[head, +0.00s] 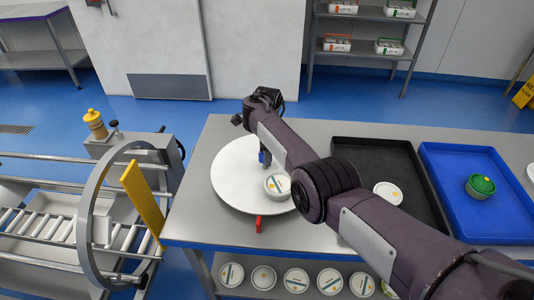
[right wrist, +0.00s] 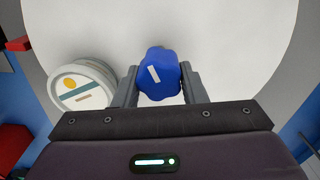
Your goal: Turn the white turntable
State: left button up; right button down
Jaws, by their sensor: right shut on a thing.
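The white turntable (head: 232,182) is a round disc lying flat on a steel table, and its white surface also fills the right wrist view (right wrist: 235,45). A blue knob (right wrist: 158,72) with a white bar mark stands on it. My right gripper (right wrist: 160,88) is shut on this blue knob, one finger on each side. In the head view, only a bit of the knob (head: 264,157) shows beneath my arm. A white tub (head: 277,185) with a striped lid sits on the turntable beside the knob; it also shows in the right wrist view (right wrist: 82,86). My left gripper is out of view.
A red marker (head: 258,224) sits at the turntable's near edge. To the right are a black tray (head: 385,151) with a white tub (head: 388,192) and a blue tray (head: 460,158) with a green-topped tub (head: 481,186). A roller conveyor (head: 45,225) stands left. Several tubs lie on the lower shelf.

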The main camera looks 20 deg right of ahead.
jog(key=shift+m+b, duration=0.5)
jog(key=shift+m, duration=1.4)
jog(key=shift+s+r+m, duration=0.1)
jog(key=shift+m, duration=0.5)
jog(key=c, duration=0.9)
grip_release()
notch_tip(320, 180, up, 8)
jog(key=shift+f, duration=0.15)
